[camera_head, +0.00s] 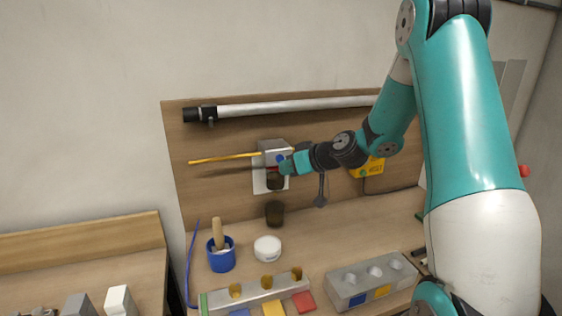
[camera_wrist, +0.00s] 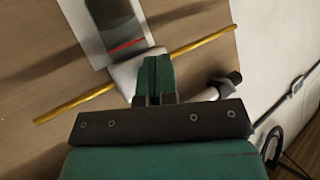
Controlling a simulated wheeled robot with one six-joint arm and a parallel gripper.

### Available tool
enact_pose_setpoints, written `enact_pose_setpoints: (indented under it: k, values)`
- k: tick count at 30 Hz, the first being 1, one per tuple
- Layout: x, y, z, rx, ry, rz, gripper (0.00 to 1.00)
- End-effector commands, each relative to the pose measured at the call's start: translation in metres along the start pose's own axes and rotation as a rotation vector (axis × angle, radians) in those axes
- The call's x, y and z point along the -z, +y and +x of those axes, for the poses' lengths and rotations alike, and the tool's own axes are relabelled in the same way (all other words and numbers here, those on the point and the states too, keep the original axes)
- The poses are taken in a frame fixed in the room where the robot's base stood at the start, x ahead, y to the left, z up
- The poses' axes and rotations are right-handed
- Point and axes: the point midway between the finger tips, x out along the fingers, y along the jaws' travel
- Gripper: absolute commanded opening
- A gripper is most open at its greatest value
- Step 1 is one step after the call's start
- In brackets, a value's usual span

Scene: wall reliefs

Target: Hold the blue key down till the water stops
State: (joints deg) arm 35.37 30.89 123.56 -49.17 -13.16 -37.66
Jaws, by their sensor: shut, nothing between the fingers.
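A pale grey box (camera_head: 274,147) is mounted on the wooden wall board, with a small patch of blue, seemingly the blue key (camera_head: 281,158), on its front. The box also shows in the wrist view (camera_wrist: 128,74), where the key is hidden behind my fingers. A dark vessel with a red line (camera_wrist: 122,24) is below the box, in front of a white card. My gripper (camera_head: 284,167) is shut and empty, its tips close to the box front at the key. I cannot tell whether they touch the key. No running water can be made out.
A yellow rod (camera_head: 222,158) sticks out left from the box, and a white pipe (camera_head: 300,106) runs above. A dark cup (camera_head: 274,213), white jar (camera_head: 267,248) and blue pot (camera_head: 221,255) stand on the bench below. A yellow box (camera_head: 367,168) hangs to the right.

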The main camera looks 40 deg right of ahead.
Motion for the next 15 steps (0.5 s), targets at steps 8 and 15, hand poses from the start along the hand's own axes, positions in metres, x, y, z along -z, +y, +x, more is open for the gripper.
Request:
enact_pose_setpoints:
  k: [8, 15]
  values:
    - [-0.012, -0.009, -0.013, -0.001, 0.001, 0.000, 0.00]
    - [-0.023, -0.021, -0.029, -0.001, 0.000, 0.000, 0.00]
